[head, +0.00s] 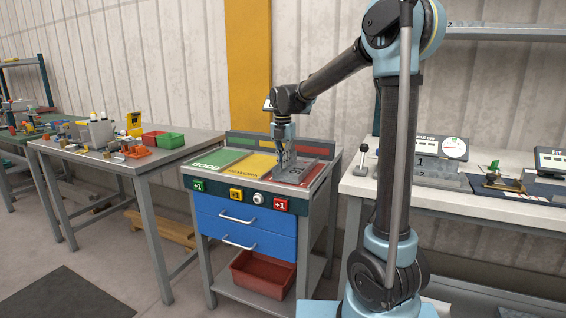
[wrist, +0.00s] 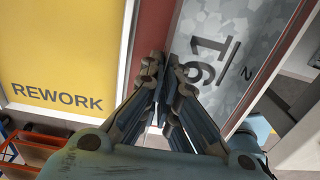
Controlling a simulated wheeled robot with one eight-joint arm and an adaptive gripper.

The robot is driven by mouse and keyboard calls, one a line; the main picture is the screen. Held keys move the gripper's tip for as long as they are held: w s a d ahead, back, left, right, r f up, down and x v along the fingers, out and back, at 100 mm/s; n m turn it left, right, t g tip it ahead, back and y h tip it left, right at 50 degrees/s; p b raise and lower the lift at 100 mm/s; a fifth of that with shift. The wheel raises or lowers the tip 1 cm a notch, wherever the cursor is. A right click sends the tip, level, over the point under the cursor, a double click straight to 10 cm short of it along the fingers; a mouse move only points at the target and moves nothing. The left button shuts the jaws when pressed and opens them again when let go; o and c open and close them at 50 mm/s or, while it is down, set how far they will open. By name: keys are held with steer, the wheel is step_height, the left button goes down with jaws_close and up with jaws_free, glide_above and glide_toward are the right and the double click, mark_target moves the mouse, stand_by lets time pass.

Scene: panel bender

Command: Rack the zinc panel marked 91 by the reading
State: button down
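The zinc panel marked 91 (wrist: 228,45) is grey and mottled, with its number and a small 2 showing in the wrist view. It is over the red section of the bench top, and in the head view it shows as a grey sheet (head: 292,170) below my gripper (head: 281,142). In the wrist view my gripper (wrist: 165,65) has its fingertips close together at the panel's left edge. It looks shut on that edge, though the contact is partly hidden by the fingers. I cannot tell whether the panel touches the surface.
The yellow REWORK section (wrist: 60,60) is left of the panel, with the green GOOD section (head: 212,161) beyond it. Blue drawers (head: 245,226) are below. A cluttered table (head: 165,152) stands left.

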steer(key=c, duration=2.3)
jaws_free()
steer(key=o, duration=0.6)
steer(key=shift+r, duration=0.1)
step_height(320, 180, up, 12)
steer(key=shift+w+f, duration=0.1)
steer(key=shift+f, duration=0.1)
